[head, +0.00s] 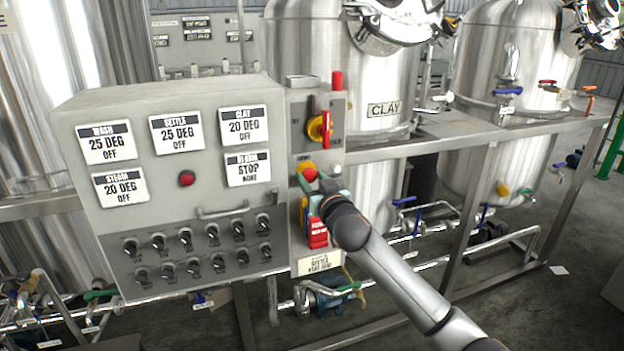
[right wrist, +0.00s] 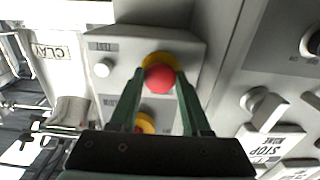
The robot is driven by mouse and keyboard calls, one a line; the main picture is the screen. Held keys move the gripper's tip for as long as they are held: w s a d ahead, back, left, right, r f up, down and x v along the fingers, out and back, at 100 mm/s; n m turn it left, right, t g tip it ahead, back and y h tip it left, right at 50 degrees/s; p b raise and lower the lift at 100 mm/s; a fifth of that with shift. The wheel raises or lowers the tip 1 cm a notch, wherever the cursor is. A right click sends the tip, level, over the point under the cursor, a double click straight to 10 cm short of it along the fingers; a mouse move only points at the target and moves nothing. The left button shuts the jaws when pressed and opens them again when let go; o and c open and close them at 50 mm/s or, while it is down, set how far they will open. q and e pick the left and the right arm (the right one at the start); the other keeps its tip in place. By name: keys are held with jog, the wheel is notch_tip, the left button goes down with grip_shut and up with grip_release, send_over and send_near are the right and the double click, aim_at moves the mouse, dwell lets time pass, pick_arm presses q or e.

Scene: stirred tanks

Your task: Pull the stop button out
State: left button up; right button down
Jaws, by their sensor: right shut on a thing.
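The stop button (head: 310,174) is a red knob on a yellow collar, on the narrow grey panel right of the big control box. In the right wrist view the red knob (right wrist: 160,80) sits between the two green fingertips of my right gripper (right wrist: 161,76), with the yellow collar (right wrist: 158,58) behind it. My right gripper (head: 312,178) is shut on the knob, one finger on each side. In the head view the gripper partly hides the panel below the button. I cannot tell whether the button is pushed in or out. My left gripper is out of view.
A red-and-yellow rotary switch (head: 319,127) sits above the button, and a white button (head: 337,171) beside it. Red tags (head: 318,233) hang below. The control box (head: 185,95) with labels and knobs stands to the left. Steel tanks (head: 340,75) stand behind.

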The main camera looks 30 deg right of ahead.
dwell(0.5)
jog(key=shift+s+a+p, duration=0.15)
jog(key=shift+s+p, duration=0.3)
jog(key=shift+f, duration=0.1)
jog(key=c, duration=0.8)
grip_release()
jog(key=shift+o, duration=1.4)
jog(key=shift+s, duration=0.15)
jog(key=shift+o, duration=0.8)
jog(key=v, duration=1.2)
jog(key=shift+s+b, duration=0.25)
jog(key=shift+b, duration=0.05)
